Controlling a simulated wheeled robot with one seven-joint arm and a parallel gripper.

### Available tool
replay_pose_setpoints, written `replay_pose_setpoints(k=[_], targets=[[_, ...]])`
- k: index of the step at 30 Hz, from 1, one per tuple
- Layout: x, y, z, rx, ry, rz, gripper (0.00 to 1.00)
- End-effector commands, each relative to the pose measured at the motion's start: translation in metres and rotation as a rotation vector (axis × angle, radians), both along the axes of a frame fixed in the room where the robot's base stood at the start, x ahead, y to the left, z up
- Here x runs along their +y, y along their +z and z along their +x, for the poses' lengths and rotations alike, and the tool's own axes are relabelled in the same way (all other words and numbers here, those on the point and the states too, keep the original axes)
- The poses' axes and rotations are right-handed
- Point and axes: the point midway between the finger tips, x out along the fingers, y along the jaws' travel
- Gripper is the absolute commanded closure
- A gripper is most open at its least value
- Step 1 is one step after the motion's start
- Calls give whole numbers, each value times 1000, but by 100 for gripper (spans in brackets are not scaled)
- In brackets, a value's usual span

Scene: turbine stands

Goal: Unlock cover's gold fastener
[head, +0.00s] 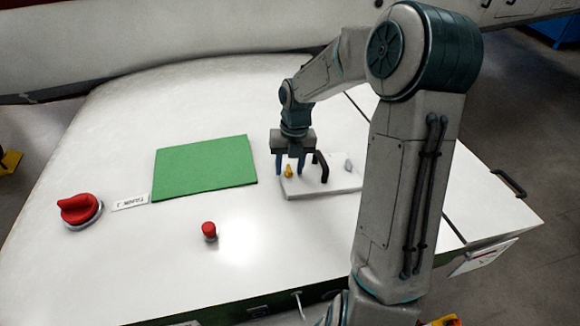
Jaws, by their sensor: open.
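The cover (325,186) is a pale flat plate on the white work surface, right of the green mat. Its gold fastener (289,171) stands near the plate's left end. A black handle (322,166) arches up from the plate's middle. A small grey fastener (348,165) sits toward its right end. My gripper (290,170) points down over the left end of the cover, its two blue-grey fingers apart on either side of the gold fastener. I cannot tell whether the fingers touch it.
A green mat (205,168) lies left of the cover. A large red knob (78,208) stands at the far left beside a white label (130,202). A small red button (209,230) stands in front of the mat. A black handle (508,183) is on the right edge.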

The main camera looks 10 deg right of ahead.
Motion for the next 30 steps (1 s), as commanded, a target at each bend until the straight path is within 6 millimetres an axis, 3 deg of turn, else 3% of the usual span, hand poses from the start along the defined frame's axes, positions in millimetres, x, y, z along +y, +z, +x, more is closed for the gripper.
replay_pose_setpoints(k=[21, 30], targets=[[-5, 49, 4, 0, 0, 0, 59], [-6, 49, 4, 0, 0, 0, 59]])
